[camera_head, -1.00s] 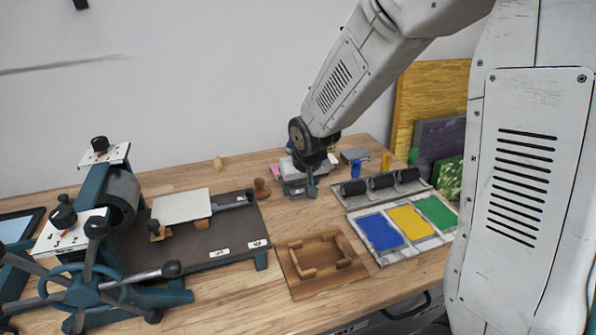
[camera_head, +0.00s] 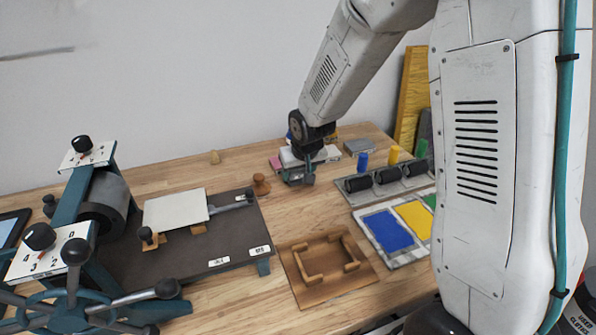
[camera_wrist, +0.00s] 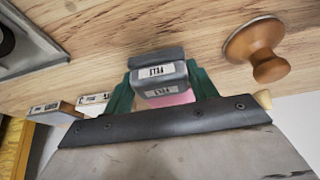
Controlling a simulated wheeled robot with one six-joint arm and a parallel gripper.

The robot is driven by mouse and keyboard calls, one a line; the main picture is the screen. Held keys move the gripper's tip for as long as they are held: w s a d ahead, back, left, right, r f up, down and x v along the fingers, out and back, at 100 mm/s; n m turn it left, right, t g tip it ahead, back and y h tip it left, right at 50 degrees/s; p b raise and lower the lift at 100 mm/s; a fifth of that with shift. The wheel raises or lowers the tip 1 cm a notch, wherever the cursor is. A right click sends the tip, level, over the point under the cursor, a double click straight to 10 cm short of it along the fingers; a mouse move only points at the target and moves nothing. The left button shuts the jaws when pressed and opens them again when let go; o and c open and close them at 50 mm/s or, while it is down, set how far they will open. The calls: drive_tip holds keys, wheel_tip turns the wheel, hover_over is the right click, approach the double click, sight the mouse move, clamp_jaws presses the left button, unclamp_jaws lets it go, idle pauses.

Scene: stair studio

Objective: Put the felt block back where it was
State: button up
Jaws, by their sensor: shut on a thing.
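The felt block (camera_wrist: 160,78) is a small grey block with a white label on two of its faces, seen in the wrist view. My gripper (camera_wrist: 162,86) has its green fingers shut on the block, one on each side. In the head view my gripper (camera_head: 306,168) points down near the back of the wooden table, and the block (camera_head: 295,179) shows only as a small grey shape under it. I cannot tell whether the block touches the table. A pink block (camera_wrist: 168,99) lies just beyond the felt block in the wrist view, partly hidden.
A round wooden knob (camera_head: 261,184) stands left of my gripper. A roller rack (camera_head: 388,180) and an ink tray (camera_head: 364,222) are to the right. A wooden frame board (camera_head: 290,272) lies in front, and a press (camera_head: 120,240) fills the left.

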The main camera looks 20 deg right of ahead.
drive_tip(key=shift+f, duration=0.1)
drive_tip(key=o, duration=1)
drive_tip(key=shift+r, duration=0.2)
drive_tip(key=v, duration=1.2)
drive_tip(key=s+d+r+g, duration=0.1)
drive_tip(key=s+r, duration=0.2)
drive_tip(key=s, duration=0.6)
drive_tip(key=s+d+r+g, duration=0.1)
drive_tip(key=s+r, duration=0.2)
drive_tip(key=s, duration=0.7)
drive_tip(key=s+d+r+g, duration=0.1)
drive_tip(key=s+r, duration=0.2)
drive_tip(key=s, duration=0.7)
drive_tip(key=shift+s, duration=0.1)
